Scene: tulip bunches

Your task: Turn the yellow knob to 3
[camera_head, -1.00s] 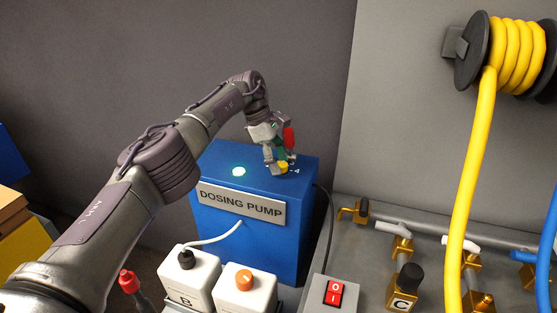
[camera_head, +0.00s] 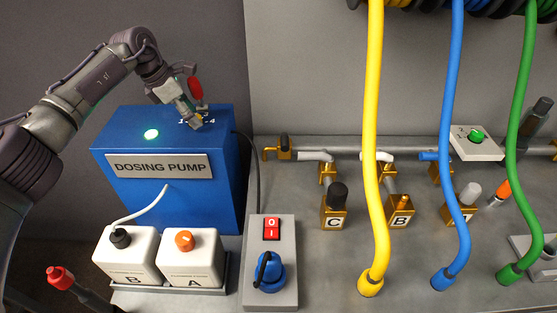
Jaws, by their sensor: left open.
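The blue dosing pump (camera_head: 220,205) stands at the left with a "DOSING PUMP" label on its front. The small yellow knob (camera_head: 200,118) is on its top face, beside a dial whose visible mark is a 4. My left gripper (camera_head: 199,116) is open right at the knob, pointing down, with its fingers close to it. The fingers partly hide the knob and the dial, so I cannot tell the knob's setting or whether they touch it. My right gripper is not in view.
White bottles B (camera_head: 128,258) and A (camera_head: 190,262) stand in front. A switch panel (camera_head: 270,228) is to the right. Yellow (camera_head: 372,150), blue (camera_head: 452,130) and green (camera_head: 520,110) hoses hang over the bench with brass valves.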

